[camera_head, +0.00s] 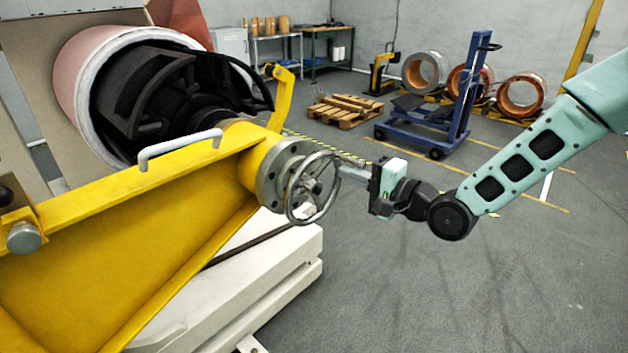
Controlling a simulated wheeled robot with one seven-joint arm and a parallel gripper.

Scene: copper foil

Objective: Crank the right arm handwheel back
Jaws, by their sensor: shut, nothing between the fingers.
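The handwheel (291,203) is a grey metal ring with spokes at the end of the yellow right arm (205,170). It faces right, in front of a bolted round flange (268,181). My gripper (342,171) reaches in from the right, with its fingers at the right side of the wheel's rim. It is shut, with nothing seen between the fingers. A thin rod shape shows by the fingertips, and I cannot tell whether they touch the wheel or its handle.
A copper foil roll (85,70) on a black expanding core sits behind the yellow arm. A white base (270,265) lies below. A blue lift trolley (440,125), a wooden pallet (345,108) and copper coils (521,95) stand farther back. The grey floor at right is clear.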

